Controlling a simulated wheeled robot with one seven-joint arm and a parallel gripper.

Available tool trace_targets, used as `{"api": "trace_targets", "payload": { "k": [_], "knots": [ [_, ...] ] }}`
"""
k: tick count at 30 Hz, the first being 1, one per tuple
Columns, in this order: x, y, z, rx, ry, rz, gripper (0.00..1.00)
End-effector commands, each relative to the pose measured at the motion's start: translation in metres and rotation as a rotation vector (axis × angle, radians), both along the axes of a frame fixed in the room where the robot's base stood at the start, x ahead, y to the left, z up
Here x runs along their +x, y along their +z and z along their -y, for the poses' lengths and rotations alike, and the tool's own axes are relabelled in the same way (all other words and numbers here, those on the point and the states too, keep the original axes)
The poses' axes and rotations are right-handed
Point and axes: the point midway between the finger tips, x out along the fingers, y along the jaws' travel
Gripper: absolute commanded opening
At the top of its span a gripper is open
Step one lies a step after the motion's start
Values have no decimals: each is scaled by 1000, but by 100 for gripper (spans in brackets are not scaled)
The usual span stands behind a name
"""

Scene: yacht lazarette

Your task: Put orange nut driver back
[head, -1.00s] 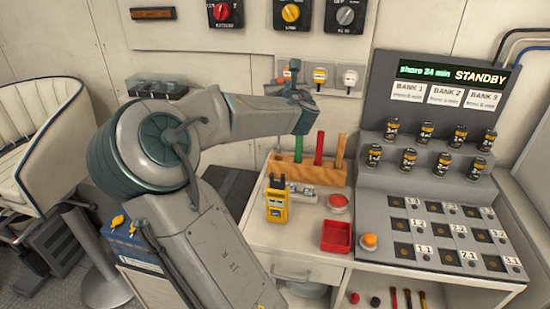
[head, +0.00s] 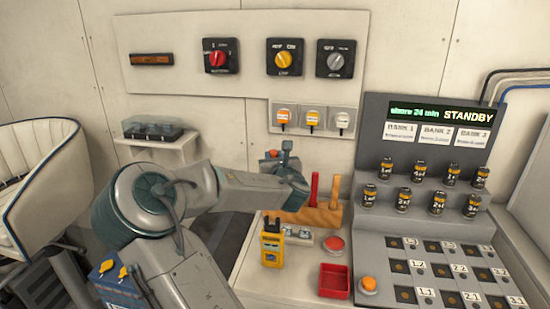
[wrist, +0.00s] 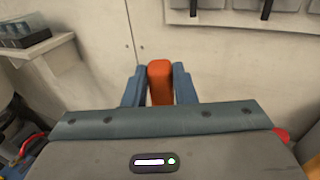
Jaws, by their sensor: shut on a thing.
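My gripper (head: 274,156) is shut on the orange nut driver, whose orange handle (wrist: 160,82) shows between the two fingers in the wrist view. In the head view only a small orange patch shows at the fingers, and the driver's lower part is hidden. My gripper is above the left end of the wooden rack (head: 325,217), close to the wall. A red handle (head: 314,188) and a tan-looking handle (head: 335,190) stand upright in the rack. My forearm covers the rack's left part. I cannot tell whether the driver touches the rack.
A yellow meter (head: 272,248), a red button (head: 333,245) and a red tray (head: 334,281) are in front of the rack. The battery console (head: 405,225) stands to the right. Wall sockets with plugs (head: 312,118) are above my gripper. A shelf with a dark box (head: 152,130) is left.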

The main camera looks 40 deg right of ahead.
Motion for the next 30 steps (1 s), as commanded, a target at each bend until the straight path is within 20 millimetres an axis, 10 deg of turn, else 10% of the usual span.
{"api": "trace_targets", "payload": {
  "k": [3, 14, 30],
  "knots": [
    [0, 0, 0, 0, 0, 0, 46],
    [0, 4, 0, 0, 0, 0, 46],
    [-85, 7, -43, 3, 0, 1, 46]
  ]
}}
